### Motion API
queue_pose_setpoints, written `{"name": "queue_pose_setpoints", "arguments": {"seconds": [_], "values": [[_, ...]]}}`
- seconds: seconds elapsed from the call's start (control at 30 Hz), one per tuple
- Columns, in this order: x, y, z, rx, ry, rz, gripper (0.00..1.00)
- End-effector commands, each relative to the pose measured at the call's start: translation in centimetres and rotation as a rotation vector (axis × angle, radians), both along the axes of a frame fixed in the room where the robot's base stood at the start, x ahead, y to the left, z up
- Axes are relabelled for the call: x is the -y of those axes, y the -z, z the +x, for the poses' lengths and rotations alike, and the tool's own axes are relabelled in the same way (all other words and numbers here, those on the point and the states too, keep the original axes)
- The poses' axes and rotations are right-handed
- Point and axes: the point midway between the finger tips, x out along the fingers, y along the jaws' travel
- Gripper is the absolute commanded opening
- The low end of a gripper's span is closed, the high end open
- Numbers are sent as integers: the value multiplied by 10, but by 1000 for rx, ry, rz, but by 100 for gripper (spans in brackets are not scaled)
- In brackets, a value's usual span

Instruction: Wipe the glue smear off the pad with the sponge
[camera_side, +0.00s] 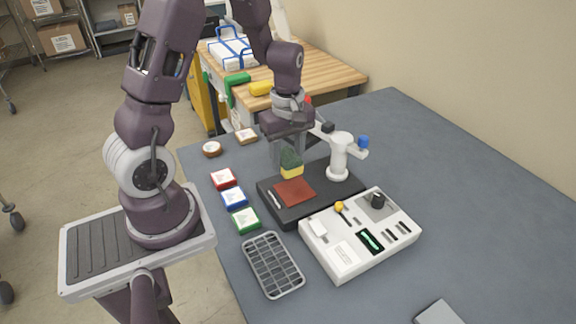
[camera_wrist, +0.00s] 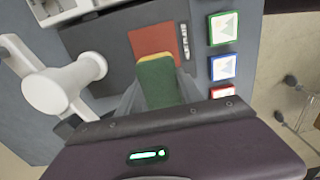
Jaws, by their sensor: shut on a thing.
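My gripper (camera_side: 290,152) is shut on a sponge (camera_side: 291,163) with a green top and a yellow underside. The sponge is at the back edge of a red-brown square pad (camera_side: 294,192), which lies on a black base plate (camera_side: 318,204). In the wrist view the sponge (camera_wrist: 156,82) sits between my fingers and overlaps the near edge of the pad (camera_wrist: 153,40). I cannot tell whether it touches the pad. No glue smear can be made out on the visible part of the pad.
A white post (camera_side: 339,158) with a side arm and blue knob stands on the plate, right of my gripper. A white control box (camera_side: 360,236) is in front. Red, blue (camera_side: 234,198) and green blocks line the left, with a grey grid tray (camera_side: 273,265) nearer.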

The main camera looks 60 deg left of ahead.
Motion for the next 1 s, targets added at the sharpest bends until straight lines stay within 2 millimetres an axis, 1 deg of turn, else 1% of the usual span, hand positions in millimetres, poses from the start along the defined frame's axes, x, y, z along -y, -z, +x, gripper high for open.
{"name": "queue_pose_setpoints", "arguments": {"seconds": [0.2, 0.4, 0.9, 0.97, 1.0], "values": [[0, -20, 1, 3, 0, 0, 0], [0, -33, 0, 1, 0, 0, 0], [0, -34, 0, 0, -1, 0, 0], [-2, -34, 0, 0, -2, 0, 0], [-7, -34, 0, 0, -4, 0, 0]]}}
